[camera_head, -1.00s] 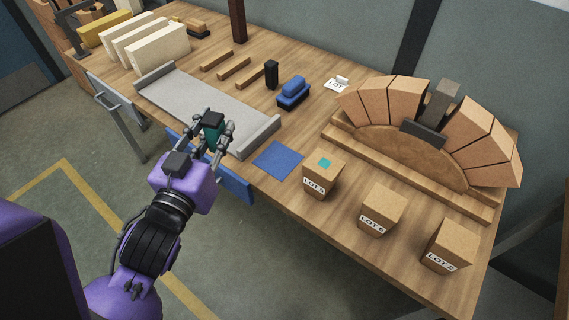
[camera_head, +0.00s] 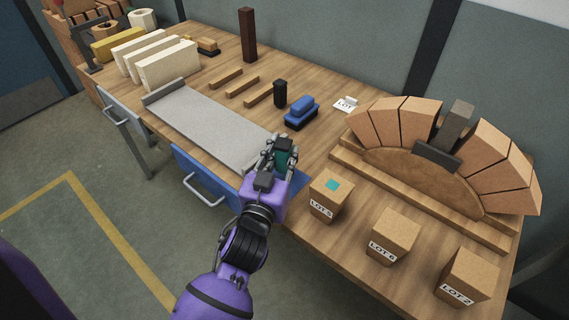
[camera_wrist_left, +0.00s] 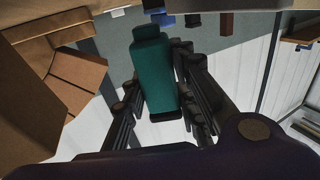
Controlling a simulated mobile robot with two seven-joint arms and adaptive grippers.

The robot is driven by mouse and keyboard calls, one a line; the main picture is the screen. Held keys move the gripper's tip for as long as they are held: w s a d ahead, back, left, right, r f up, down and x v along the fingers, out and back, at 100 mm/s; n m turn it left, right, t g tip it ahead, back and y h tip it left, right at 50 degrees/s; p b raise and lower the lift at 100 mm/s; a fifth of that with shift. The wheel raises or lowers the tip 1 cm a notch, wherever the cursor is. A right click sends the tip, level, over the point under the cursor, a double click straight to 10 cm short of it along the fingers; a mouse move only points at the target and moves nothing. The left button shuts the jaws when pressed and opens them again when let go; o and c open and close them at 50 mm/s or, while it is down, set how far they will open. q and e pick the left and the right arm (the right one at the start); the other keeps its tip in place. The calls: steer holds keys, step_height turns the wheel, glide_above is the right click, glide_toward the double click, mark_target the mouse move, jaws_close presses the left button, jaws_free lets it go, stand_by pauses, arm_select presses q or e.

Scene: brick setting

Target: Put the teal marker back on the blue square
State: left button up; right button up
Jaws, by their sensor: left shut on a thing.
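My left gripper (camera_head: 275,155) is shut on the teal marker (camera_head: 284,160), a block with a dark top. It holds the marker upright above the front part of the bench, over or close to the blue square. The blue square (camera_head: 297,179) lies flat on the bench, mostly hidden behind my gripper, with a strip showing on the right. In the left wrist view the teal marker (camera_wrist_left: 155,70) stands between the fingers of the left gripper (camera_wrist_left: 160,98). I cannot tell the gap between marker and square. My right gripper is out of view.
A labelled box with a teal patch (camera_head: 329,196) stands close on the right, with two more boxes (camera_head: 393,236) beyond. A grey tray (camera_head: 208,122) lies left. The brick arch (camera_head: 440,150) and blue brush (camera_head: 300,112) are behind. An open blue drawer (camera_head: 205,178) juts out in front.

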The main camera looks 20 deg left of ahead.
mark_target(282, 169)
arm_select(q)
step_height(282, 169, down, 3)
steer(key=shift+w+d+r, duration=0.1)
steer(key=shift+w+d, duration=0.05)
steer(key=shift+f, duration=0.3)
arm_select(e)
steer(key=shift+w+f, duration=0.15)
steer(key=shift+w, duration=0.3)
arm_select(q)
steer(key=shift+f+b, duration=0.1)
steer(key=shift+b, duration=0.2)
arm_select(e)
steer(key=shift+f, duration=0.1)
arm_select(q)
steer(key=o, duration=0.5)
steer(key=shift+f, duration=0.1)
steer(key=o, duration=0.4)
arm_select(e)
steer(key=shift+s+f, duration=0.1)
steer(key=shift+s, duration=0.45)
arm_select(q)
steer(key=shift+r, duration=0.25)
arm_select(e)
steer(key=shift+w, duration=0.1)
